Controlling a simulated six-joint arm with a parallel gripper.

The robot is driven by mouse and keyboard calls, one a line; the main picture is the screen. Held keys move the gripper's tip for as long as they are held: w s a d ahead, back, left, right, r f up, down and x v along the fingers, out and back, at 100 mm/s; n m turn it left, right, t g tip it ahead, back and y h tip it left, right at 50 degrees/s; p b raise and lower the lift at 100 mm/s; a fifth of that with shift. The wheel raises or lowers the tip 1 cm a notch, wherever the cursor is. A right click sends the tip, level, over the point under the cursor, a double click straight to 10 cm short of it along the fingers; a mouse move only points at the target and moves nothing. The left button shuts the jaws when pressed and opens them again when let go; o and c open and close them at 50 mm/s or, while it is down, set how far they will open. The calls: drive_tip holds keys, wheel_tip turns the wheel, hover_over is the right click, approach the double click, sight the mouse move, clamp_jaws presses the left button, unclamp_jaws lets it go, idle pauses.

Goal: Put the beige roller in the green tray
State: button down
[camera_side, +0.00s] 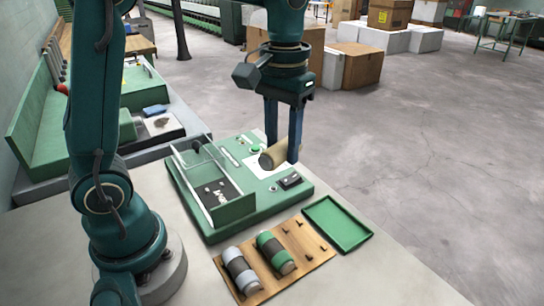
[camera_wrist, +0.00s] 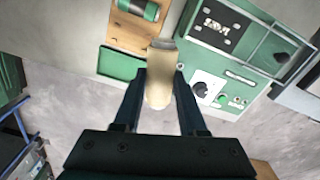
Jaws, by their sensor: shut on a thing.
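My gripper (camera_side: 283,135) is shut on the beige roller (camera_side: 276,154), which is tilted, with a dark end toward the lower left. In the side view it is held above the green machine panel. The wrist view shows the roller (camera_wrist: 160,75) between the two fingers of my gripper (camera_wrist: 160,88). The green tray (camera_side: 338,224) lies flat on the table at the right of the wooden rack, and it is empty. It also shows in the wrist view (camera_wrist: 118,65), partly behind a finger.
A wooden rack (camera_side: 303,252) holds a grey roller (camera_side: 241,270) and a green roller (camera_side: 274,252). The green machine (camera_side: 226,227) has an open-topped clear box, a black switch (camera_side: 290,180) and a green button.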

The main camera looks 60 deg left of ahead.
drive_tip(key=shift+s+a+r+m, duration=0.25)
drive_tip(key=shift+a+m, duration=0.25)
drive_tip(key=shift+s+a+r+m, duration=0.2)
drive_tip(key=shift+a+r+m, duration=0.05)
drive_tip(key=shift+a+m, duration=0.3)
drive_tip(key=shift+s+a+r+m, duration=0.25)
drive_tip(key=shift+a+m, duration=0.2)
drive_tip(key=shift+a, duration=0.05)
drive_tip(key=shift+n+h, duration=0.3)
drive_tip(key=shift+h, duration=0.1)
drive_tip(key=w, duration=0.1)
drive_tip(key=w+d, duration=0.1)
drive_tip(key=w, duration=0.2)
drive_tip(key=shift+d, duration=0.25)
drive_tip(key=shift+h, duration=0.7)
drive_tip(key=shift+w+d+f, duration=1.05)
drive_tip(key=shift+d+f, duration=0.3)
drive_tip(key=shift+f, duration=1.2)
drive_tip(key=shift+w+d+f, duration=1.1)
drive_tip(key=shift+d+f, duration=0.3)
drive_tip(key=shift+f, duration=1.2)
drive_tip(key=shift+w+d+f, duration=1.05)
drive_tip(key=shift+d+f, duration=0.3)
drive_tip(key=shift+f, duration=1.2)
drive_tip(key=shift+f, duration=0.2)
